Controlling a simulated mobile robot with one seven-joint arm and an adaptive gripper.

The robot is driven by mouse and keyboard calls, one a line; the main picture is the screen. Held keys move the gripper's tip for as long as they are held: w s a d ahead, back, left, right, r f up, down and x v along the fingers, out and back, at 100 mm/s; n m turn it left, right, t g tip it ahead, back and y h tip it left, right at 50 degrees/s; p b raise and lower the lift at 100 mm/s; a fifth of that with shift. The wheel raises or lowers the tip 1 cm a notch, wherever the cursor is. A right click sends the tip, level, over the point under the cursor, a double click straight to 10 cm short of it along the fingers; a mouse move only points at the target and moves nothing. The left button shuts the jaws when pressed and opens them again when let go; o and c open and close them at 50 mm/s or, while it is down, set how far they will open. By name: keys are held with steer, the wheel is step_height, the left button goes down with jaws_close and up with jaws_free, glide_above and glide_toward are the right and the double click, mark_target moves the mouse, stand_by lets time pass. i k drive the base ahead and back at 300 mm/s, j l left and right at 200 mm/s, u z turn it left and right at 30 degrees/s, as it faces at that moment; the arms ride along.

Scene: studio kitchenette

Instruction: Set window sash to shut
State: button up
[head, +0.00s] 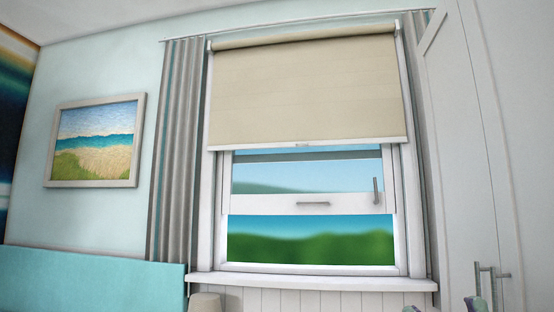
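The window sash (265,202) is a white framed pane in the window on the far wall. Its bottom rail is raised well above the sill (320,282), and an open gap under it shows green hills and blue sky. A grey horizontal handle (312,204) sits on the bottom rail. A grey vertical handle (376,191) sits at the sash's right side. A beige roller blind (305,95) hangs over the upper part of the window and hides the top of the sash. My gripper is not in view.
A grey curtain (177,150) hangs left of the window. A white tall cabinet (480,150) with metal handles stands at the right. A teal panel (90,280) is at lower left, and a beach picture (95,140) hangs above it. The space before the sash looks clear.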

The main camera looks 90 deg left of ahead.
mark_target(339, 203)
steer(key=u, duration=2.5)
steer(key=i, duration=0.1)
